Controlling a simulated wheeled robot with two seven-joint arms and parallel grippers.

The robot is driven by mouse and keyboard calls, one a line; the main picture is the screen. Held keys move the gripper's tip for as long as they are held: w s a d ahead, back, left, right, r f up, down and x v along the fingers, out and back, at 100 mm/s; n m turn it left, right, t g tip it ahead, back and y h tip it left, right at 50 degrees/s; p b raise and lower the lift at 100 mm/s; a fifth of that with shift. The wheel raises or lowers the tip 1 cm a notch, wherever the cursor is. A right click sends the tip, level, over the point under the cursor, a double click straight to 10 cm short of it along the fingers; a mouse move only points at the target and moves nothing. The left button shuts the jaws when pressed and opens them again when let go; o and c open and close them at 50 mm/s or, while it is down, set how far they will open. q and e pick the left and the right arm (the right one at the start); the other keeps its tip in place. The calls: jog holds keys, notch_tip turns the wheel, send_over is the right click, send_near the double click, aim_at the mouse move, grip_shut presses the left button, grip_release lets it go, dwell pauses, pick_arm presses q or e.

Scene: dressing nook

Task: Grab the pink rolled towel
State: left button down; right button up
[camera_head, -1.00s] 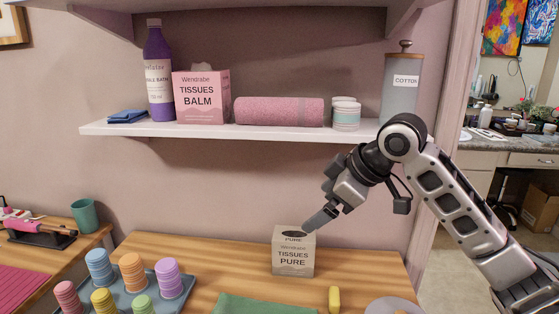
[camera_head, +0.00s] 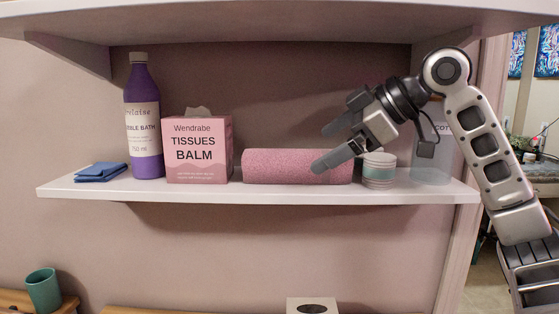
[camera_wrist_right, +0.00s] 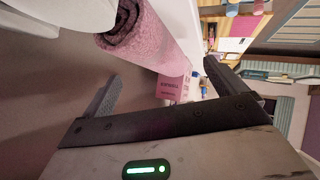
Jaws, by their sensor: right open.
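The pink rolled towel (camera_head: 285,167) lies lengthwise on the wall shelf, between a pink tissue box and white-and-teal jars. My right gripper (camera_head: 322,150) reaches in from the right at the towel's right end. Its fingers are spread, one tip above the towel and the other overlapping its right part in the head view. My left gripper is not in view.
The shelf (camera_head: 250,194) also holds a folded blue cloth (camera_head: 101,171), a purple bottle (camera_head: 145,120), the pink tissue box (camera_head: 197,150), stacked jars (camera_head: 378,171) close under the gripper, and a grey canister (camera_head: 432,160) behind the arm. An upper shelf (camera_head: 270,20) hangs above.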

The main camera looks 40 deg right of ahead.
aim_at(313, 152)
jog(key=shift+w+a+f, duration=0.15)
jog(key=shift+w+f, duration=0.15)
jog(key=shift+w, duration=0.15)
jog(key=shift+a+f, duration=0.15)
jog(key=shift+w+a+f+p, duration=0.1)
jog(key=shift+w+p, duration=0.25)
jog(key=shift+p, duration=0.15)
jog(key=p+x, duration=0.1)
jog(key=x, duration=0.3)
jog(key=shift+w, duration=0.15)
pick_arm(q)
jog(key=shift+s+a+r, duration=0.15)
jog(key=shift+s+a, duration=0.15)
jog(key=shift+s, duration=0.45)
pick_arm(e)
jog(key=shift+f, duration=0.1)
jog(key=shift+c, duration=0.9)
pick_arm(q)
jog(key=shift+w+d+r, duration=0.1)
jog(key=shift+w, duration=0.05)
pick_arm(e)
jog(key=c, duration=0.9)
